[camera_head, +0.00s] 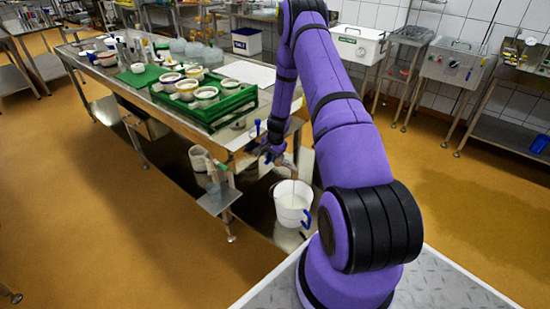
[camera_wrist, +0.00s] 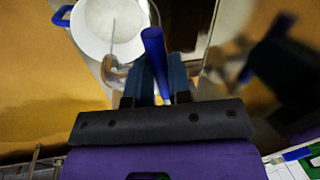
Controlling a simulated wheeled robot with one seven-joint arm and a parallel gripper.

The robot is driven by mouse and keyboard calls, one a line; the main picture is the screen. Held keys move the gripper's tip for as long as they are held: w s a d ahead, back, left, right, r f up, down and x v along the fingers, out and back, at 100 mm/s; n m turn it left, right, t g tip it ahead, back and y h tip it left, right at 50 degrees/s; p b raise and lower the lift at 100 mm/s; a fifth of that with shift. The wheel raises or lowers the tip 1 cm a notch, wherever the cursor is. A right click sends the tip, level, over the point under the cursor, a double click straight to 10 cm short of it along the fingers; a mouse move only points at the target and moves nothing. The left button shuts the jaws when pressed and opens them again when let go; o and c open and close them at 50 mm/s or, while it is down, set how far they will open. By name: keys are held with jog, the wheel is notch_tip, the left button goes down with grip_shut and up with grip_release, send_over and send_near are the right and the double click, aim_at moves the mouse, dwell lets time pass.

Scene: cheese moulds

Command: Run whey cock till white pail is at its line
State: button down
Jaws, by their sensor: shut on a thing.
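The white pail (camera_head: 293,207) stands upright below the table's near right corner, with pale liquid inside and a blue grip on its handle. It also shows in the wrist view (camera_wrist: 78,25). My gripper (camera_wrist: 163,82) is shut on the blue lever (camera_wrist: 153,45) of the whey cock. The metal spout of the cock (camera_wrist: 115,71) points over the pail, and a thin pale streak from it looks like running whey. In the head view my gripper (camera_head: 272,150) is at the table corner, small and partly dark. The pail's line cannot be made out.
The steel table (camera_head: 185,123) holds a green tray (camera_head: 215,115) with several moulds. A small low stand (camera_head: 218,201) with a pale jug (camera_head: 199,158) is left of the pail. Open ochre floor (camera_head: 130,240) lies to the left.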

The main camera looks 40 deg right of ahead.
jog(key=shift+w+a+m, duration=0.1)
jog(key=shift+w+m, duration=0.4)
jog(key=shift+m, duration=0.2)
jog(key=c, duration=1.1)
grip_release()
jog(key=shift+o, duration=0.2)
notch_tip(320, 180, up, 11)
jog(key=s, duration=0.2)
jog(key=shift+f, duration=0.2)
